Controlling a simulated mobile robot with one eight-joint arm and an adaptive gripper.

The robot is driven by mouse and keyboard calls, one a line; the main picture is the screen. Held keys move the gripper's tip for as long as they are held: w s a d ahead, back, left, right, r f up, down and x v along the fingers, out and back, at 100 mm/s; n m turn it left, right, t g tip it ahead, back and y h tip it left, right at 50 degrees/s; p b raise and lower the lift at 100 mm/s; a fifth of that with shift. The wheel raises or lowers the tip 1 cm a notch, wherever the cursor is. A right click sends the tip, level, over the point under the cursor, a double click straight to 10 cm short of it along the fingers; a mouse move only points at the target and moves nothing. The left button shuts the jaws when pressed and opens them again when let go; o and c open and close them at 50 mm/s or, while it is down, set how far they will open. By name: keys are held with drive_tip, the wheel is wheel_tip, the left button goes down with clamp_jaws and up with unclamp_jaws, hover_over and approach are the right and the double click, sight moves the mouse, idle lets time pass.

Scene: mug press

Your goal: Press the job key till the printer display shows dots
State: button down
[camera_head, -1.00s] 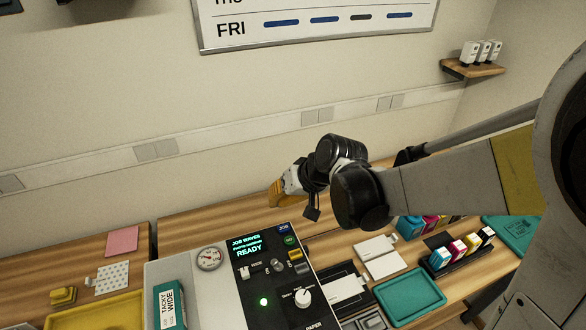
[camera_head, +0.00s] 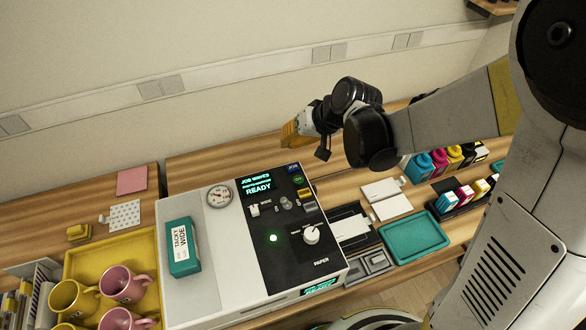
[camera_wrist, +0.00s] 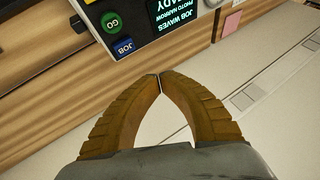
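The printer (camera_head: 200,290) stands on the bench with a black control panel. Its display (camera_head: 257,184) reads "JOB WAVES" and "READY", with a smaller line between; it shows partly and upside down in the wrist view (camera_wrist: 172,15). The blue job key (camera_head: 293,169) is at the panel's far right corner and shows at upper centre in the wrist view (camera_wrist: 123,46). The green GO key (camera_wrist: 112,22) is beside it. My gripper (camera_wrist: 160,76) has its orange fingertips together with nothing between them. In the head view my gripper (camera_head: 290,135) is beyond the job key, apart from it.
A teal box labelled TACKY WIDE (camera_head: 183,248) lies on the printer's lid. A yellow tray (camera_head: 95,250) with pink and yellow mugs is at left. A teal tray (camera_head: 413,237), ink bottles and cartridges (camera_head: 466,198) are at right. The wall is behind.

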sight(289, 166)
wheel_tip(289, 166, down, 7)
drive_tip(key=b, duration=0.4)
drive_tip(key=shift+r+b, duration=0.15)
drive_tip(key=shift+b, duration=0.25)
idle(0.9)
drive_tip(key=shift+f+b, duration=0.4)
drive_tip(key=shift+b, duration=0.05)
drive_tip(key=shift+f+b, duration=0.45)
drive_tip(key=shift+f, duration=0.05)
idle(0.4)
drive_tip(key=shift+r, duration=0.15)
drive_tip(key=shift+r+p, duration=0.7)
drive_tip(key=shift+r, duration=0.1)
drive_tip(key=shift+r+p, duration=1.9)
drive_tip(key=shift+r, duration=0.65)
